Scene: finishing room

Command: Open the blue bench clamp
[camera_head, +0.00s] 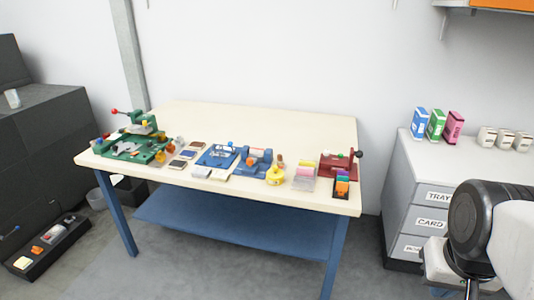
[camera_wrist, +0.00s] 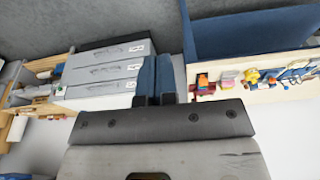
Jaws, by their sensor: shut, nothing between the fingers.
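In the head view my arm covers part of that cabinet; the fingertips are not clear.
The worktable (camera_head: 255,122) has a clear back half. Along its front stand a green fixture (camera_head: 135,145), a yellow round item (camera_head: 275,176), a red fixture (camera_head: 338,164) with a black knob, and small cards. The drawer cabinet (camera_head: 425,185) carries boxes. Floor between is free.

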